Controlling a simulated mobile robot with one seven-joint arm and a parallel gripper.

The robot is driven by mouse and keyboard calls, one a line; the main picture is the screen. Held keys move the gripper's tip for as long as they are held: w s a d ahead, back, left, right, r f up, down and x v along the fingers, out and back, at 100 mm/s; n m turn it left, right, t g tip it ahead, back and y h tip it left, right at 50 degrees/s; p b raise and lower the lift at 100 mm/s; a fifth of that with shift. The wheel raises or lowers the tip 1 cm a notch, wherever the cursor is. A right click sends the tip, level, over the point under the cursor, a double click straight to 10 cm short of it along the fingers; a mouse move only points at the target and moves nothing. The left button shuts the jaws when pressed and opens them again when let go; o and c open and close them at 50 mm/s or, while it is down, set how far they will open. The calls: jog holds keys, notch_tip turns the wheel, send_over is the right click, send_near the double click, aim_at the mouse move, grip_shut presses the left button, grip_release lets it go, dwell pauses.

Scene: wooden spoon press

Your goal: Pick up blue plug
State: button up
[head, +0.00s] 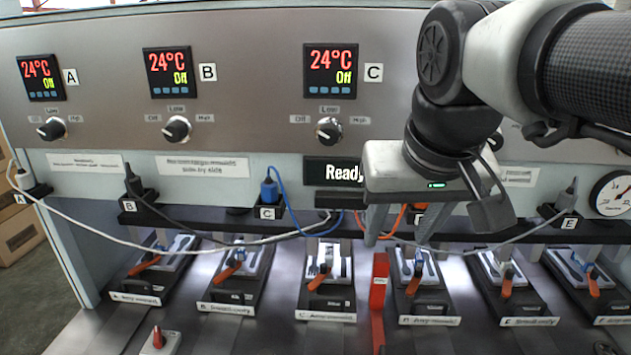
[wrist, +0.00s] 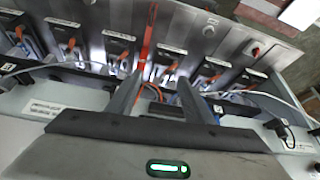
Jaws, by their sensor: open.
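The blue plug (head: 269,190) stands upright in the holder labelled C (head: 268,212) on the machine's front ledge in the head view. A blue cable rises from it, loops to the right and hangs below the ledge. I cannot make the plug out clearly in the wrist view. My gripper (head: 400,238) is to the right of the plug, pointing down in front of the ledge, with its fingers apart and nothing between them. Its two fingers also show apart in the wrist view (wrist: 161,78). The gripper body hides part of the ledge and its holders.
A black plug (head: 133,183) stands in holder B, left of the blue one, and a white plug at far left. Loose cables (head: 180,240) droop across the front. Several moulds with orange handles sit below. A red upright bar (head: 379,290) stands beneath my gripper.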

jog(key=w+a+r+n, duration=0.1)
jog(key=w+a+r, duration=0.6)
jog(key=a+r, duration=0.1)
jog(key=g+p, duration=0.1)
send_near(269, 180)
jog(key=shift+n+y, duration=0.3)
jog(key=x, duration=0.9)
jog(key=shift+d+f, duration=0.2)
jog(key=shift+f, duration=0.1)
jog(key=c, duration=1.1)
jog(key=shift+r, duration=0.1)
jog(key=shift+c, duration=0.2)
